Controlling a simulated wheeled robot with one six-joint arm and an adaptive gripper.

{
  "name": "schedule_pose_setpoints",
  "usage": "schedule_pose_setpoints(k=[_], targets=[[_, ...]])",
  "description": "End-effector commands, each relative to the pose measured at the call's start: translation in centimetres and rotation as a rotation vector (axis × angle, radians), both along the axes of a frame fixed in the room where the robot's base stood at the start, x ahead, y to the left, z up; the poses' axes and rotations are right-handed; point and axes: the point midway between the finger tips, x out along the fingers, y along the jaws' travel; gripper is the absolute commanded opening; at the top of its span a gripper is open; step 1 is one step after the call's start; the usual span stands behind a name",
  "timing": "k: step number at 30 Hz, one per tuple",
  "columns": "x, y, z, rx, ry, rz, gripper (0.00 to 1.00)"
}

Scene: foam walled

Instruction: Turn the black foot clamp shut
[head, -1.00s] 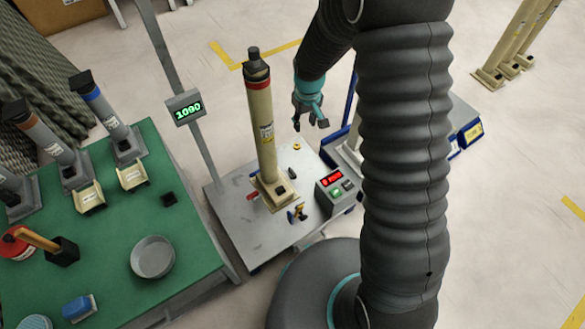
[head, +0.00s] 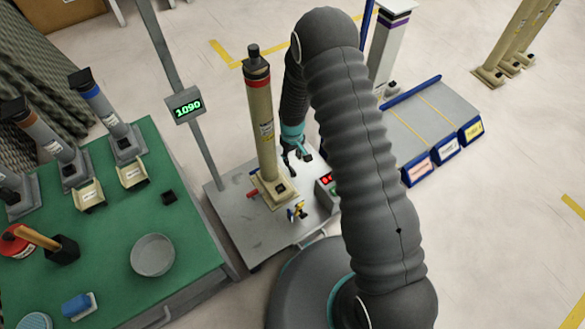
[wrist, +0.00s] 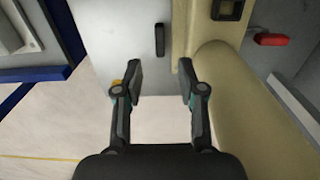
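The black foot clamp (wrist: 159,39) shows in the wrist view as a short dark bar on the grey plate, apart from the tan foot beside it. In the head view I cannot make it out behind my gripper. The tan column (head: 262,130) stands upright on its square foot on the grey plate (head: 240,228). My gripper (wrist: 160,80) is open and empty; the clamp lies beyond its fingertips, between their lines. In the head view my gripper (head: 297,157) hangs just right of the column. A red clamp (wrist: 271,39) sits across the foot.
A red-lit control box (head: 325,185) is close right of my gripper, partly behind my arm. The green table (head: 115,225) stands left, a blue-edged cart (head: 425,125) right. A display post (head: 186,106) rises behind the plate.

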Motion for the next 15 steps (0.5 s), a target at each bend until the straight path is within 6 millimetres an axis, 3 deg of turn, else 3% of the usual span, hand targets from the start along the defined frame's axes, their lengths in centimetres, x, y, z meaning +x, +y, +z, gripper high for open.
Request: schedule_pose_setpoints(k=[6,15], targets=[[-0.1,0.0,-4.2,0.000,0.002,0.000,0.40],[0.0,0.0,-7.4,0.000,0.000,0.000,0.40]])
